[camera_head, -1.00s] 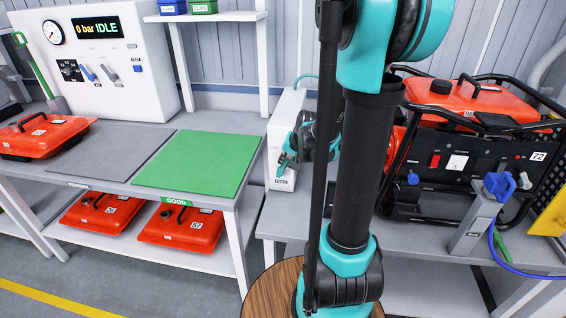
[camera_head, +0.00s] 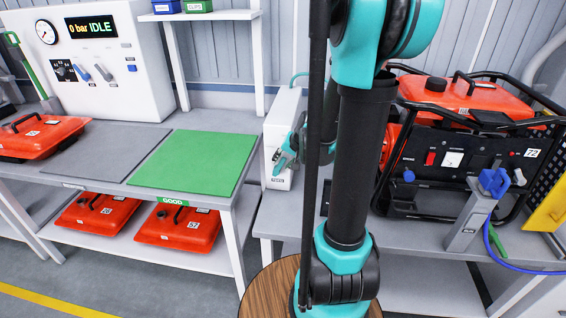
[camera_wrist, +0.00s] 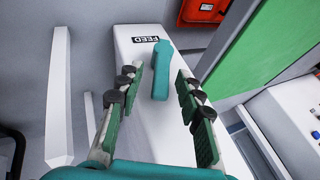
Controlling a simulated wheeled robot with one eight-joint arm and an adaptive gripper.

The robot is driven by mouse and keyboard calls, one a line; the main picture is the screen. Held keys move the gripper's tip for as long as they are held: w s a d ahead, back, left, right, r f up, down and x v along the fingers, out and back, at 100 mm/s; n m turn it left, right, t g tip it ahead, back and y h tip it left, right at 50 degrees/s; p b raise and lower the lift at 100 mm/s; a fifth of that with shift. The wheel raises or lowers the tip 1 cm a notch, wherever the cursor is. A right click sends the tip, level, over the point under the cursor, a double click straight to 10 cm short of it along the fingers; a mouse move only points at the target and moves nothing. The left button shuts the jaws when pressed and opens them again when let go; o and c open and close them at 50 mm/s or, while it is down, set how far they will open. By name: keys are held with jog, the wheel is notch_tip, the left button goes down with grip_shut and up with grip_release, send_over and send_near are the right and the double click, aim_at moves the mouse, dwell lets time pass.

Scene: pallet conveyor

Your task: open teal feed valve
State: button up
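The teal feed valve handle (camera_wrist: 161,70) is a flat lever on the front of a white box (camera_wrist: 140,35), beside a label reading FEED (camera_wrist: 144,40). The same white box (camera_head: 281,115) stands on the bench in the head view, left of my arm. My gripper (camera_wrist: 160,100) is open in the wrist view. Its dark-padded fingers are spread to either side of the lever, with visible gaps, and no contact shows.
A red generator (camera_head: 470,105) in a black frame stands right of my arm. A post with a blue handle (camera_head: 493,182) stands at the bench's front right. Left are a green mat (camera_head: 194,162), red tanks (camera_head: 35,135) and a panel reading 0 bar IDLE (camera_head: 93,27).

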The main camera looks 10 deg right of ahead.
jog(key=v, duration=1.2)
dwell(0.3)
jog(key=s+a+f+n+g+h, duration=0.2)
jog(key=s+f+n, duration=0.3)
jog(key=s+f, duration=0.7)
jog(key=shift+s+a+f+n+h, duration=0.2)
jog(key=shift+s+a+n+h, duration=0.15)
jog(key=shift+s+a, duration=0.55)
jog(key=shift+s+d, duration=0.2)
jog(key=shift+d, duration=0.15)
